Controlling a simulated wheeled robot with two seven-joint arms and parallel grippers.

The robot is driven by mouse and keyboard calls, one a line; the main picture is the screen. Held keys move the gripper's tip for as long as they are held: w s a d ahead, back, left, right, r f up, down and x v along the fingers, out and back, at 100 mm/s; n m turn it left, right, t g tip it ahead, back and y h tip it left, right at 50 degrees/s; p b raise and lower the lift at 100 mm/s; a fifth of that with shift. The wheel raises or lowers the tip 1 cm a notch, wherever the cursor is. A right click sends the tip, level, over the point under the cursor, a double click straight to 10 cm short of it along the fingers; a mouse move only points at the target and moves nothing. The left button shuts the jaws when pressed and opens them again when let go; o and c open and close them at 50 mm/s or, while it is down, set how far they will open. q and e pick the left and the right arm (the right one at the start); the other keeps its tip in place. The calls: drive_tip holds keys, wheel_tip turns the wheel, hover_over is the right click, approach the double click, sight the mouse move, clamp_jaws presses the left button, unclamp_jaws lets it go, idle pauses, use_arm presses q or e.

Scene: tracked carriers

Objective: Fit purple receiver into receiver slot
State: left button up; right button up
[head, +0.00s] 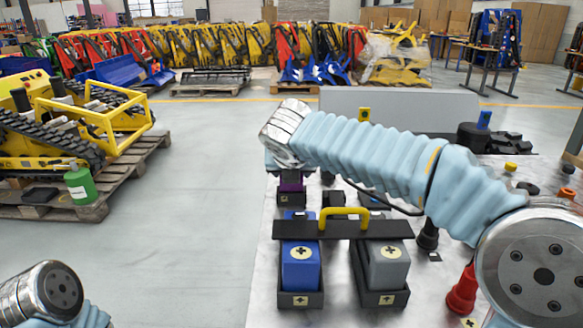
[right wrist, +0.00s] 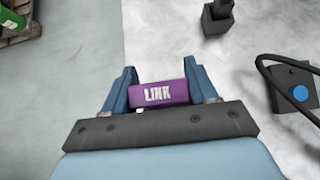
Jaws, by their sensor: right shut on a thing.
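The purple receiver (right wrist: 160,94), lettered LINK, sits between the two blue fingers of my right gripper (right wrist: 159,72), which is shut on it. In the head view the purple receiver (head: 291,184) shows below my right wrist, directly above or partly in a small black holder (head: 291,199) with a pale label. I take this holder for the receiver slot. I cannot tell whether the receiver is seated in it or only in line above it. The fingers are mostly hidden behind my wrist in the head view. My left gripper is out of view; only part of my left arm shows at bottom left.
A blue block (head: 300,270) and a grey block (head: 386,270) stand in black holders under a black bar with a yellow handle (head: 344,211). A red cone-shaped object (head: 463,292) stands to the right. A black box with a blue button (right wrist: 300,93) and a cable are nearby.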

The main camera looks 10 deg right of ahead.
drive_tip(key=shift+f+b, duration=0.5)
drive_tip(key=shift+f, duration=0.6)
drive_tip(key=o, duration=1.2)
drive_tip(key=shift+c, duration=0.2)
drive_tip(key=shift+f, duration=0.1)
drive_tip(key=shift+s, duration=0.1)
drive_tip(key=p+v, duration=0.1)
drive_tip(key=v, duration=1.3)
